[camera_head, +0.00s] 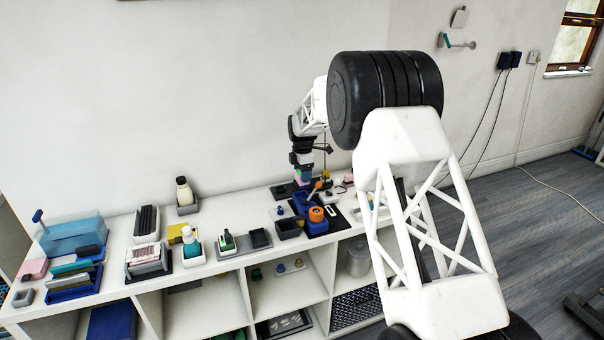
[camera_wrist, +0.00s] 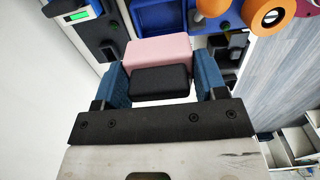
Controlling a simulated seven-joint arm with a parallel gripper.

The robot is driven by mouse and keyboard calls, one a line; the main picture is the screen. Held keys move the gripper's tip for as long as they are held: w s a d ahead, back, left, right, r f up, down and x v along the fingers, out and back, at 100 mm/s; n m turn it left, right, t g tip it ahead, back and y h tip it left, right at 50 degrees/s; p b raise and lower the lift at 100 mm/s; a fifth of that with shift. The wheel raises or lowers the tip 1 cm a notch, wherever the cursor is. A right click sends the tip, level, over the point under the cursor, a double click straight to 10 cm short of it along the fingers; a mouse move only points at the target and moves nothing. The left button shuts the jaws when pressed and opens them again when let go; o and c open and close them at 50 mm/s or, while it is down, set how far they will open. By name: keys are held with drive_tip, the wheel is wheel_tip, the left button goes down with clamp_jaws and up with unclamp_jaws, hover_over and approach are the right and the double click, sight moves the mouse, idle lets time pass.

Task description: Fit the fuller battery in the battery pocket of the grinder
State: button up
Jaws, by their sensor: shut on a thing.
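My gripper (camera_wrist: 163,80) is shut on a block with a pink body and a black end, which looks like a battery (camera_wrist: 158,52). The blue fingers press its two sides. No charge mark shows on it, so I cannot tell how full it is. In the head view my gripper (camera_head: 303,176) is low over the right part of the shelf top. Orange round parts (camera_wrist: 267,16) on a dark blue body, perhaps the grinder, stand at the wrist view's upper right; an orange round part (camera_head: 316,214) also shows in the head view. I cannot make out the battery pocket.
A dark unit with a lit green display (camera_wrist: 78,15) lies at the wrist view's upper left. A blue tray (camera_wrist: 158,14) is beyond the held block. In the head view, bottles and holders crowd the white shelf top (camera_head: 215,262). The wall is close behind.

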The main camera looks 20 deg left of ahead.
drive_tip(key=shift+f, duration=2.85)
drive_tip(key=shift+f, duration=1.5)
idle(0.7)
drive_tip(key=o, duration=1)
drive_tip(key=shift+c, duration=0.3)
drive_tip(key=shift+r, duration=0.55)
drive_tip(key=shift+c, duration=0.3)
drive_tip(key=shift+o, duration=0.9)
drive_tip(key=shift+r, duration=3.4)
